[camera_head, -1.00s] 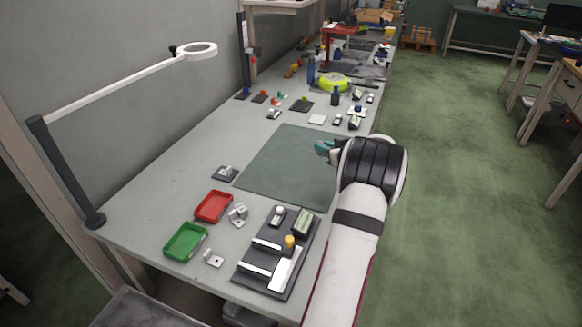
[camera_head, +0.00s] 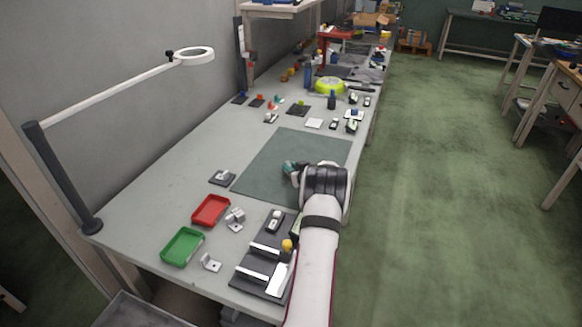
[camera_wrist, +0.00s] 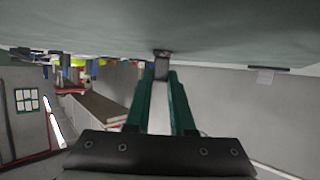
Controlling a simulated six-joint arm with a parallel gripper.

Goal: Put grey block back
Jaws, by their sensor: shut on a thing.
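My gripper (camera_head: 289,168), with teal fingers, is over the dark green mat (camera_head: 312,147) on the bench. In the wrist view the fingers (camera_wrist: 161,80) are closed on a small grey block (camera_wrist: 162,66), held at their tips. The block's far end is close to the table surface; I cannot tell whether it touches. In the head view the fingers and hand hide the block. A small dark plate (camera_head: 222,179) with a light grey piece on it lies left of the mat. A dark tray (camera_head: 248,283) with several parts stands at the front, partly hidden by my arm.
A red bin (camera_head: 211,211) and a green bin (camera_head: 182,247) stand at the front left, with grey brackets (camera_head: 235,220) beside them. A lamp post (camera_head: 62,180) rises at the left edge. Several small parts line the back. The mat looks otherwise clear.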

